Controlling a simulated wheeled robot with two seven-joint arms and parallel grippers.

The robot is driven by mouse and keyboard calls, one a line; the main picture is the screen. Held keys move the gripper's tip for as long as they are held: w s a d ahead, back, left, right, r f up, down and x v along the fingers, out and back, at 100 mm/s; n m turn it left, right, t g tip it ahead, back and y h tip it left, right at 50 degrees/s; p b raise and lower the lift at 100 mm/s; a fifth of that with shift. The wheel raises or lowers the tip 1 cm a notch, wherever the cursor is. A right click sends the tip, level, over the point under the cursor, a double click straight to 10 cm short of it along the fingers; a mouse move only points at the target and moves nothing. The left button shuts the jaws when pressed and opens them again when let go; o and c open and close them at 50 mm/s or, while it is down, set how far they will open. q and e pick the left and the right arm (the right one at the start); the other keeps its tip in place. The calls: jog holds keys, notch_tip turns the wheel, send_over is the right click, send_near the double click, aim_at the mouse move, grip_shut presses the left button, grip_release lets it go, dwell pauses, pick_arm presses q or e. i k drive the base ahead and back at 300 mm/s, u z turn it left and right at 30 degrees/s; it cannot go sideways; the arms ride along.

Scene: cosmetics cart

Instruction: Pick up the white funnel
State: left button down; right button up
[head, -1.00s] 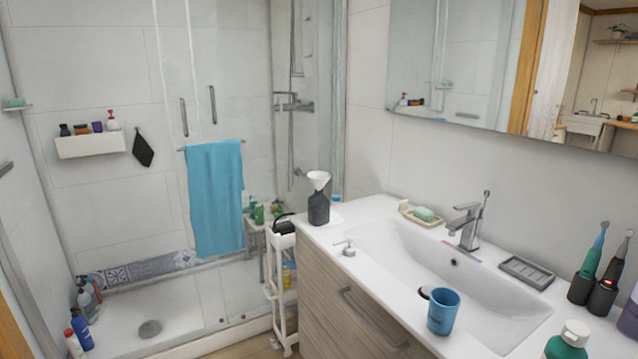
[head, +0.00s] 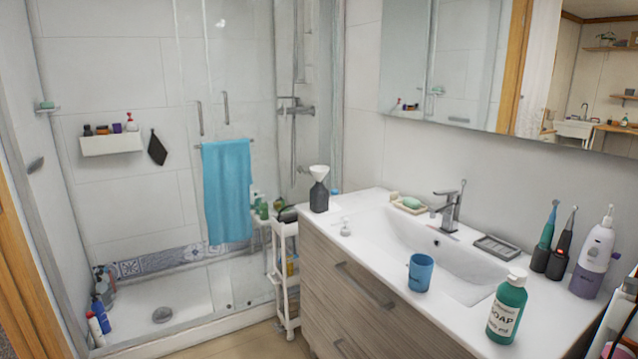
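The white funnel (head: 319,172) sits upright, wide end up, in the mouth of a dark grey bottle (head: 319,197). The bottle stands on the left end of the white sink counter, by the shower glass. Neither of my grippers shows in the head view.
The counter (head: 345,203) also bears a blue cup (head: 420,272), a green soap bottle (head: 507,308), a soap dish (head: 410,205) and two electric toothbrushes (head: 557,254). A slim white cart (head: 287,275) stands left of the wooden cabinet (head: 335,285). Some floor shows in front of the shower.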

aim_at(319, 173)
jog(key=u, duration=0.8)
jog(key=i, duration=0.9)
jog(key=u, duration=0.65)
jog(key=i, duration=1.9)
jog(key=z, duration=1.55)
jog(key=i, duration=0.8)
jog(key=z, duration=0.85)
